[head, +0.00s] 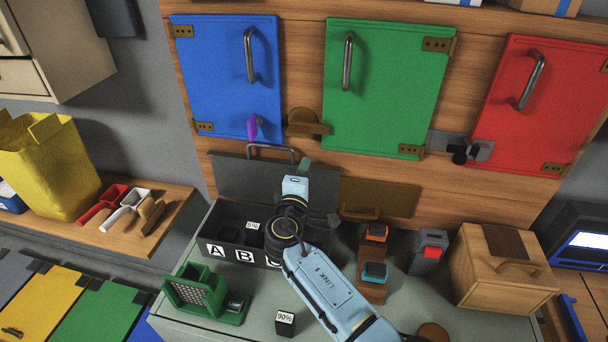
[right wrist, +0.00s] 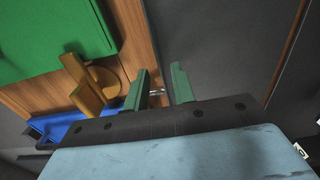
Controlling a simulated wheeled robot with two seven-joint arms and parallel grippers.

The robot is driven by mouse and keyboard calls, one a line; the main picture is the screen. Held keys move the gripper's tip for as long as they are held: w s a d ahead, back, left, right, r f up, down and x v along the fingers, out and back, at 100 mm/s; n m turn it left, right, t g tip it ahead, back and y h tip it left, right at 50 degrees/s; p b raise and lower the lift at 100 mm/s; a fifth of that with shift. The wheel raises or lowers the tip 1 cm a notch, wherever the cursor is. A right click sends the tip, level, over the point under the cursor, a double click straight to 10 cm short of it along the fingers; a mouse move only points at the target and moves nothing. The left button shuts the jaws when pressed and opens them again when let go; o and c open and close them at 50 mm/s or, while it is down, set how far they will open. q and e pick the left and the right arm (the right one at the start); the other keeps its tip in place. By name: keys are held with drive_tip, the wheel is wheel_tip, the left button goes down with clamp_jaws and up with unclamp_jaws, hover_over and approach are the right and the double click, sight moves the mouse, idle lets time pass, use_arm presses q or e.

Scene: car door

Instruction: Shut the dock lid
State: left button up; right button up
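The dock (head: 215,222) is a dark grey box with lettered slots on the grey-green counter. Its dark grey lid (head: 235,180) stands raised at the back against the wooden panel, with a bar handle (head: 272,150) along its top edge. My right gripper (head: 305,168) is in front of the lid's right part, hiding some of it and of the dock. In the right wrist view my right gripper (right wrist: 160,88) has its green fingers apart, with the grey lid (right wrist: 215,45) behind them; contact cannot be told. A block marked 0% (head: 252,226) sits in the dock. My left gripper is not in view.
Blue (head: 225,85), green (head: 385,85) and red (head: 530,100) doors hang above. A green holder (head: 195,292) and a 90% block (head: 285,323) stand in front of the dock. A wooden box (head: 500,270) stands right.

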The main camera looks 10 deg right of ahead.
drive_tip(key=shift+w+d, duration=0.15)
drive_tip(key=shift+w, duration=0.2)
idle(0.3)
clamp_jaws()
drive_tip(key=shift+w+r, duration=0.1)
drive_tip(key=shift+r, duration=0.15)
idle(1.3)
drive_tip(key=shift+s, duration=0.2)
drive_tip(key=shift+f+v, duration=0.2)
drive_tip(key=shift+v, duration=0.8)
drive_tip(key=shift+f+v, duration=0.2)
drive_tip(key=shift+v, duration=0.8)
drive_tip(key=shift+o, duration=0.4)
unclamp_jaws()
drive_tip(key=shift+f, duration=0.1)
